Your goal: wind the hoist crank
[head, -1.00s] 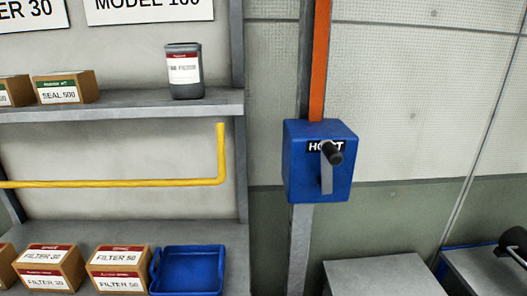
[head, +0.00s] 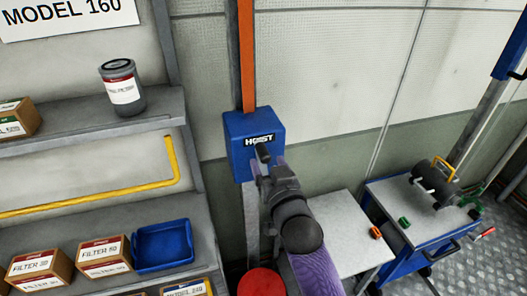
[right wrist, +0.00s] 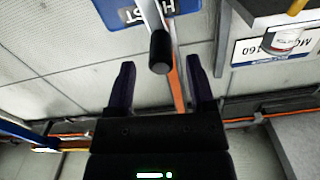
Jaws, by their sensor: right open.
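The blue hoist box (head: 237,125) is fixed to a grey post with an orange strip above it. Its black crank handle (head: 262,152) sticks out below the HOIST label. My right gripper (head: 267,168) is at the front of the box, and its arm covers part of the crank. In the right wrist view, the open jaws (right wrist: 160,85) are on either side of the handle's line. The handle (right wrist: 160,50) ends between the fingertips, with a gap on each side. The grey crank arm (right wrist: 150,14) shows behind it. My left gripper is not in view.
Left stands a shelf (head: 100,130) with a canister (head: 121,87), cartons, a yellow pipe (head: 100,197) and a blue bin (head: 163,246). A pale table (head: 345,225) and a blue cart (head: 420,225) stand to the right. A red round top (head: 260,282) is below.

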